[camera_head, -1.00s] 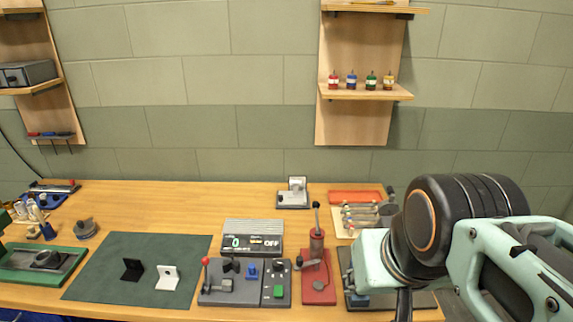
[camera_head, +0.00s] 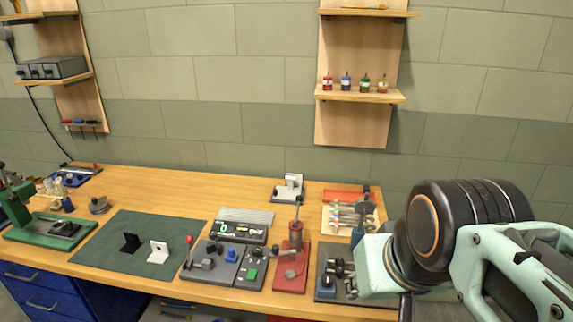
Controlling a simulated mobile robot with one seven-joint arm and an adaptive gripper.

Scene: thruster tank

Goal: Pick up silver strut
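Several silver, rod-like pieces (camera_head: 352,212) lie side by side in a pale tray (camera_head: 328,226) at the right of the bench, in the head view. They look like struts, but they are too small to tell one from another. My arm comes in from the right, just in front and to the right of that tray. My gripper (camera_head: 405,306) points down at the bottom edge, and only a dark sliver of it shows. Its fingertips are cut off, so I cannot see whether it is open or holding anything.
A dark fixture plate (camera_head: 325,286) lies partly behind my arm. A red press (camera_head: 291,268), a control panel (camera_head: 223,265) and a green mat (camera_head: 125,272) with a black and a white bracket stand to the left. Small bottles stand on the wall shelf (camera_head: 345,96). The mat's left part is clear.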

